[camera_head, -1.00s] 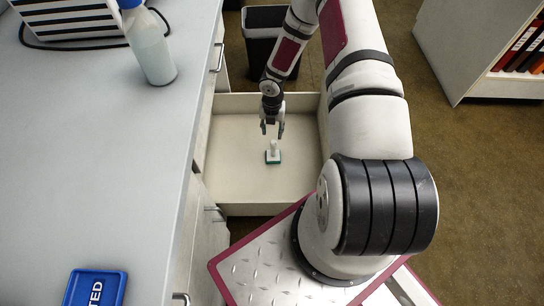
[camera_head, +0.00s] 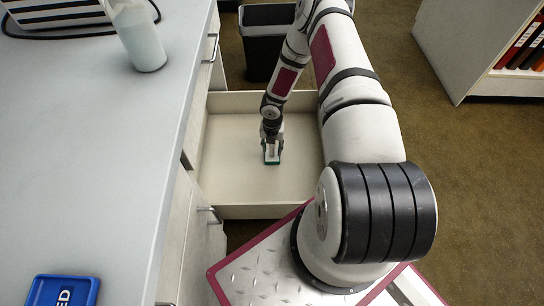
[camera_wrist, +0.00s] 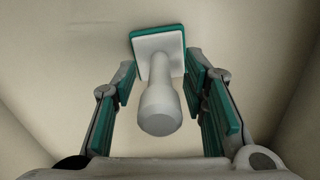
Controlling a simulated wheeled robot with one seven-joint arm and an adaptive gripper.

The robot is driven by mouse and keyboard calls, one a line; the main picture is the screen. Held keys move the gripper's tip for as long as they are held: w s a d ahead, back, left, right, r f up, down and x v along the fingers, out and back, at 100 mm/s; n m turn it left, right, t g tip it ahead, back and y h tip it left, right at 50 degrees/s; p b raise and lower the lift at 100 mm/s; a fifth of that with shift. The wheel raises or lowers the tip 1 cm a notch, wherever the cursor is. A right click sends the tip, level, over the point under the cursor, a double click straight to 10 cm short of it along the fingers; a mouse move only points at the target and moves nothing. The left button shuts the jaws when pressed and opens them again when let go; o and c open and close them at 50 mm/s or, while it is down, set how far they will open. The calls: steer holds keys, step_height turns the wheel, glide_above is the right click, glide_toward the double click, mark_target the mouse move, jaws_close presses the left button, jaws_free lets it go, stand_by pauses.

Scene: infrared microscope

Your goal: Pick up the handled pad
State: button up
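The handled pad (camera_head: 271,161) lies in the open drawer (camera_head: 225,180), handle up. In the wrist view the pad (camera_wrist: 160,43) has a square white plate with a green edge and a round pale handle pointing toward the camera. My gripper (camera_head: 272,147) is down in the drawer, directly over the pad. In the wrist view my gripper (camera_wrist: 165,95) is open, with one green-padded finger on each side of the handle. Gaps show between the handle and both fingers. In the head view the gripper hides most of the handle.
The drawer walls surround the gripper; the drawer floor around the pad is bare. The counter (camera_head: 110,150) runs along the left, with a bottle (camera_head: 140,38) and a blue tray (camera_head: 62,290). A black bin (camera_head: 265,45) stands behind the drawer. A shelf unit (camera_head: 460,50) is at the right.

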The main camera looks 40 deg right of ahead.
steer(key=shift+f, duration=0.1)
steer(key=shift+c, duration=0.4)
jaws_close()
